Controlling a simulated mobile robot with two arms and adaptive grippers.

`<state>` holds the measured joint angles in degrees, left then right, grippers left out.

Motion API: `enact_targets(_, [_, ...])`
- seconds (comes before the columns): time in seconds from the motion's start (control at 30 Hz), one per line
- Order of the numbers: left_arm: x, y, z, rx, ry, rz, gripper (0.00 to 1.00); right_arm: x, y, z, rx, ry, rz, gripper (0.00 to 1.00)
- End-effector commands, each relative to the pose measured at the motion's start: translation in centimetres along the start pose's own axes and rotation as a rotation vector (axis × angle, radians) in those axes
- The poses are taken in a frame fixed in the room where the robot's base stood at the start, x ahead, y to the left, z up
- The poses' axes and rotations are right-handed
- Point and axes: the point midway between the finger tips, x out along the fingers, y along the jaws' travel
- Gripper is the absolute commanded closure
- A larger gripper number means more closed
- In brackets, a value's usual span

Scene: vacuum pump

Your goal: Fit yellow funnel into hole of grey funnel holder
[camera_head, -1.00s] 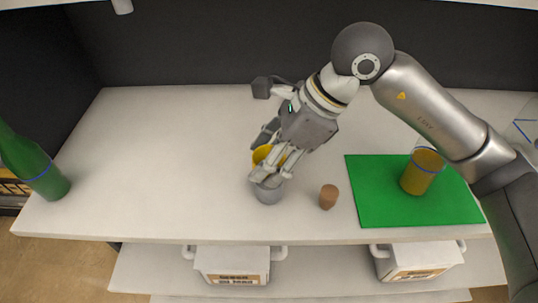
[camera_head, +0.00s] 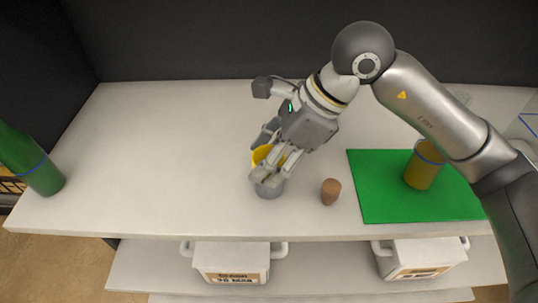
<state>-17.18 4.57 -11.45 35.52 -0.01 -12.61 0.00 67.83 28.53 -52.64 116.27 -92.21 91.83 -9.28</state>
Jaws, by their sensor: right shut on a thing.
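The yellow funnel (camera_head: 262,153) is partly hidden behind the fingers of my right gripper (camera_head: 268,172), which is shut on it. The grey funnel holder (camera_head: 270,190) stands on the white table just below the fingers. The funnel is directly above the holder in the picture and overlaps it. The fingers hide the holder's hole, so I cannot tell whether the funnel's tip is inside it. My left gripper is not in view.
A brown stopper (camera_head: 331,191) stands close to the right of the holder. A glass with amber liquid (camera_head: 423,168) stands on a green mat (camera_head: 385,205). A green bottle (camera_head: 33,165) is at the far left. The table's (camera_head: 150,150) left half is clear.

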Motion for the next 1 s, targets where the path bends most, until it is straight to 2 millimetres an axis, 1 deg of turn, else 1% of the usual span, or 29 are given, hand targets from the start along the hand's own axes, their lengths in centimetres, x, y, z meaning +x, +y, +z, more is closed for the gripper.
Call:
enact_targets(0.1, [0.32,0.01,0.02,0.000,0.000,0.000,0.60,0.27,0.00,-0.16,0.001,0.000,0.000,0.71])
enact_targets(0.4, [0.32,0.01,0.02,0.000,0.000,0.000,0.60,0.30,0.02,-0.18,0.001,0.001,0.001,0.71])
enact_targets(0.43, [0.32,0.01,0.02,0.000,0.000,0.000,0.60,0.31,0.03,-0.19,0.001,0.001,0.002,0.47])
enact_targets(0.6, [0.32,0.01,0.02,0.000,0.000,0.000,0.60,0.30,0.02,-0.18,0.000,0.001,0.001,0.26])
enact_targets(0.9, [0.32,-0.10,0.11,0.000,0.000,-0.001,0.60,0.24,0.01,-0.16,0.000,0.000,0.001,0.26])
enact_targets(1.0, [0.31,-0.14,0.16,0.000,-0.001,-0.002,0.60,-0.27,-0.06,-0.15,0.000,0.000,-0.002,0.26])
